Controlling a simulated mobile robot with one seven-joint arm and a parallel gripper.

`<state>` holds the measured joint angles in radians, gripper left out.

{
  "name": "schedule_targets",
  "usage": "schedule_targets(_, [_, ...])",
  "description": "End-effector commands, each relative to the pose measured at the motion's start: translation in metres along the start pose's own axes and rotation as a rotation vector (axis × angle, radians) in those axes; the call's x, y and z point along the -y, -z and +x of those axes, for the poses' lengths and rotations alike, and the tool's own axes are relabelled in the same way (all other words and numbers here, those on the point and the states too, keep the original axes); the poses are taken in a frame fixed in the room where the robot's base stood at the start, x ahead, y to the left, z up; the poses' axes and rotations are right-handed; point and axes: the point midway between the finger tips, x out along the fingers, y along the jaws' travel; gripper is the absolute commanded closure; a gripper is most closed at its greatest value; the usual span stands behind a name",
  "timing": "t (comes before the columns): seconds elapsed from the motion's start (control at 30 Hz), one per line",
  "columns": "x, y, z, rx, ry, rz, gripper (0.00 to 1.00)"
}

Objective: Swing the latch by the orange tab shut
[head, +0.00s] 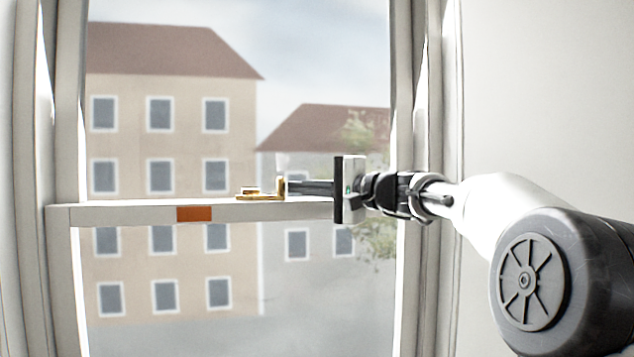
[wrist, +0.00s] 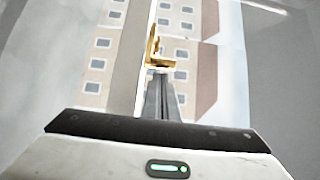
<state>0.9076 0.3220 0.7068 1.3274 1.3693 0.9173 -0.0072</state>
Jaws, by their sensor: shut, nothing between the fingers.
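A brass latch (head: 260,195) sits on top of the white window rail (head: 120,213). It has a flat base on the left and an upright part at its right end, by my fingertips. An orange tab (head: 194,213) is on the rail's front face, left of the latch. My gripper (head: 286,187) reaches in from the right, shut and empty, its fingertips right at the upright brass part. In the wrist view the latch (wrist: 156,50) lies just ahead of my shut fingertips (wrist: 160,75). I cannot tell whether they touch it. The orange tab is not visible in the wrist view.
The rail crosses the window between the left frame (head: 66,120) and the right frame (head: 404,100). Glass above and below the rail shows buildings outside. A plain pale wall (head: 545,80) stands to the right. The rail top left of the latch is clear.

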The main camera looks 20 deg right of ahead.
Motion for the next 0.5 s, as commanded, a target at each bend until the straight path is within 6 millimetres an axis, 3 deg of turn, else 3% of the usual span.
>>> schedule_targets(0.17, [0.0002,-0.0004,0.0129,0.001,-0.001,0.0,1.0])
schedule_targets(0.5, [-0.0007,-0.0003,0.0141,-0.001,-0.001,-0.001,1.0])
